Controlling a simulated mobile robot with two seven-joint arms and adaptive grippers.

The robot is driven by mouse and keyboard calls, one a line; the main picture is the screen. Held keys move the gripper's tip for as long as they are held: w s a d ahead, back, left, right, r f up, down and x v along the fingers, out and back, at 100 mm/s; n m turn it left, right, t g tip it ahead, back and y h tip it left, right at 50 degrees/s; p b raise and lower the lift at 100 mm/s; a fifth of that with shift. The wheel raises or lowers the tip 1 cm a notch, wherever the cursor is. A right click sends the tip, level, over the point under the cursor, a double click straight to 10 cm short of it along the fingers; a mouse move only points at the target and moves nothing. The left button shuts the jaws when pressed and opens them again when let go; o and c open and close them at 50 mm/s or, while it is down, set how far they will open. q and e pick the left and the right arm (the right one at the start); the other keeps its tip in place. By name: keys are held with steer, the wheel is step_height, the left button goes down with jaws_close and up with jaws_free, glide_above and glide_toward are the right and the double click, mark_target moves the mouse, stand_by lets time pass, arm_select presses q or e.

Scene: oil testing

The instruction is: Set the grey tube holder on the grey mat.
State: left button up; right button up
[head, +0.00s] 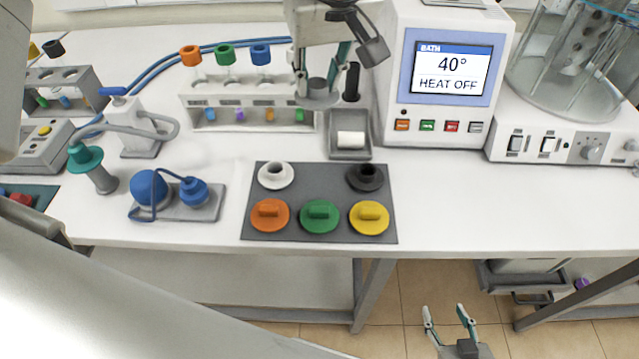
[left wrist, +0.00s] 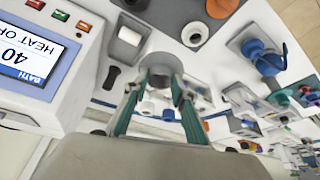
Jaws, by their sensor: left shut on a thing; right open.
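The grey tube holder (head: 320,98) is a wide disc with a short collar on top. My left gripper (head: 320,80) is shut on its collar and holds it in front of the white tube rack, behind the mat. In the left wrist view the grey tube holder (left wrist: 161,66) shows between the fingertips. The grey mat (head: 320,180) lies near the table's front edge. It bears a white holder (head: 276,182) and a black holder (head: 366,184) at the back, and orange, green and yellow pieces in front. My right gripper (head: 448,318) is open and empty beyond the table's front edge.
The white rack (head: 195,116) with colour-capped tubes stands behind. A grey tray (head: 351,150) with a white roll and the heating bath (head: 440,70) stand to the right. Blue-capped gear (head: 180,205) is left of the mat. The mat's back middle is bare.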

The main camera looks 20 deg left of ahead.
arm_select(q)
steer(key=shift+s+d+n, duration=0.3)
steer(key=shift+s+d, duration=0.25)
steer(key=shift+d, duration=0.05)
step_height(320, 180, down, 19)
steer(key=shift+f, duration=0.15)
steer(key=o, duration=1.1)
steer(key=shift+r, duration=0.35)
steer(key=v, duration=1.1)
steer(key=shift+s+d+r+b, duration=0.1)
steer(key=shift+d+r+b, duration=0.15)
steer(key=shift+b, duration=0.1)
